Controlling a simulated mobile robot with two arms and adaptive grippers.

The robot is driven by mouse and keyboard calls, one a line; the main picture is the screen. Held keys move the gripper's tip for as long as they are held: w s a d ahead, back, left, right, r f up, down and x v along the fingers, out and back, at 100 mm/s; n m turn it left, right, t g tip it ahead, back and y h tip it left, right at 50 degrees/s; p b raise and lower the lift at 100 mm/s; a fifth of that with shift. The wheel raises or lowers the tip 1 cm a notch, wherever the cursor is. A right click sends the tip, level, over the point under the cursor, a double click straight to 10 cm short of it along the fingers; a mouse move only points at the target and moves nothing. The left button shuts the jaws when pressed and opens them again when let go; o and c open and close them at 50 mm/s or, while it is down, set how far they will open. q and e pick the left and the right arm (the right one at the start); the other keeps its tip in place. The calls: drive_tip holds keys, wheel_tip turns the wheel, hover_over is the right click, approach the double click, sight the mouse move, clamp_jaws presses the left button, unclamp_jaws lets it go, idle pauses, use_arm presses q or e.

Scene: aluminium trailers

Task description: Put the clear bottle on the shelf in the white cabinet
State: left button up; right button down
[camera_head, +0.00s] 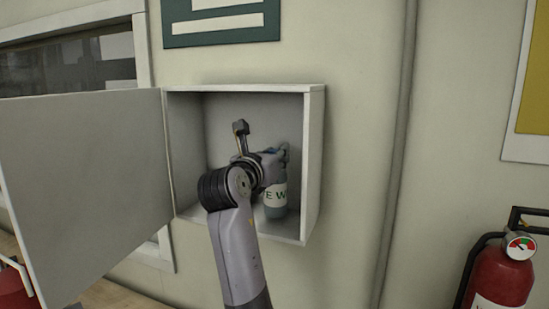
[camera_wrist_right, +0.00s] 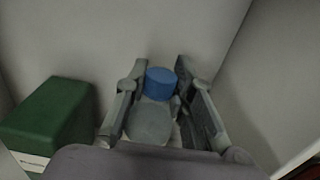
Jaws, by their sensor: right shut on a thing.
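The white cabinet (camera_head: 315,165) hangs on the wall with its door (camera_head: 85,180) swung open to the left. The clear bottle (camera_head: 276,200), with a white label, stands upright inside it, low and near the right wall. My right gripper (camera_head: 278,158) reaches into the cabinet and is shut around the bottle's upper part. In the right wrist view the bottle's blue cap (camera_wrist_right: 160,82) and grey shoulder (camera_wrist_right: 150,122) lie between the two fingers (camera_wrist_right: 158,108). The bottle's base is close to the cabinet floor; I cannot tell whether it touches. My left gripper is not in view.
A green box (camera_wrist_right: 50,115) is left of the gripper in the right wrist view. A pipe (camera_head: 395,150) runs down the wall right of the cabinet. A red fire extinguisher (camera_head: 497,275) is at the lower right.

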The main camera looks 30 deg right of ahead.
drive_tip(key=shift+s+a+f, duration=0.15)
drive_tip(key=shift+f, duration=0.3)
drive_tip(key=c, duration=1.8)
unclamp_jaws()
drive_tip(key=shift+f, duration=0.15)
drive_tip(key=o, duration=0.4)
drive_tip(key=shift+o, duration=0.2)
